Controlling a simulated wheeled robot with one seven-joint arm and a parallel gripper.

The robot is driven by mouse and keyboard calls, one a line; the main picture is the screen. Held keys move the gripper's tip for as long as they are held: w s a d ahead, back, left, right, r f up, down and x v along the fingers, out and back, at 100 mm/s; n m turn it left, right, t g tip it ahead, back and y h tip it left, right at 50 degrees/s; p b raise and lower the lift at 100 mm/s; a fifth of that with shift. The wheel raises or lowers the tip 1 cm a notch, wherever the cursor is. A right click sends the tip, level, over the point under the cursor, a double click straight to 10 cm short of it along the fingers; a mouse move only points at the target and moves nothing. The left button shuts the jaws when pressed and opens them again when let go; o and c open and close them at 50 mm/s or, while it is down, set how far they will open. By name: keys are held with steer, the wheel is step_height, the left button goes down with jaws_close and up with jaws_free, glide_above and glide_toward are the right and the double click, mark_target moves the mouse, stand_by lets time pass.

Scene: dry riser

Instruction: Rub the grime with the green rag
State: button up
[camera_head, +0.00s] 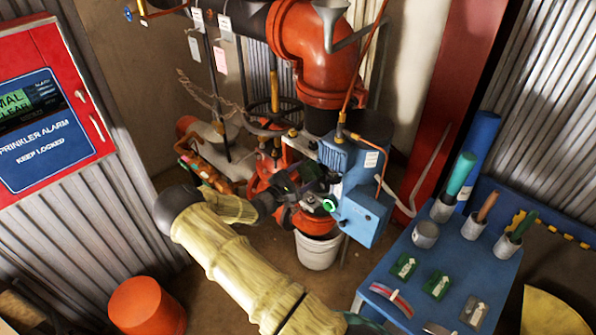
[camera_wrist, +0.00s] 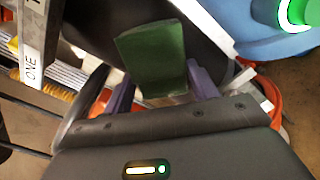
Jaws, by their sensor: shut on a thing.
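My gripper (camera_head: 305,187) is among the pipework, just left of the blue box, in the head view. In the wrist view my gripper (camera_wrist: 163,85) has its two purple fingers on either side of a green rag (camera_wrist: 152,58), which it holds. The rag stands up flat between the fingers, in front of a dark rounded surface (camera_wrist: 90,22). Whether the rag touches that surface I cannot tell. I cannot make out the grime in either view; the rag or the gripper may hide it.
The blue box (camera_head: 362,172) is close on the gripper's right, and a red-orange pipe (camera_head: 302,45) rises above. A white bucket (camera_head: 318,252) stands below. A blue table (camera_head: 455,262) with cups and small blocks is at the right. An orange bucket (camera_head: 147,306) stands at lower left.

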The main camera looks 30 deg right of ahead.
steer(key=shift+s+d, duration=0.2)
steer(key=shift+s, duration=0.4)
steer(key=shift+w, duration=0.1)
steer(key=shift+w+a+b, duration=0.25)
steer(key=shift+w, duration=0.35)
steer(key=shift+w+a+b, duration=0.25)
steer(key=shift+w+b, duration=0.05)
steer(key=shift+w, duration=0.35)
steer(key=shift+w+a+b, duration=0.25)
steer(key=shift+w, duration=0.35)
steer(key=p+v, duration=0.1)
steer(key=v, duration=0.5)
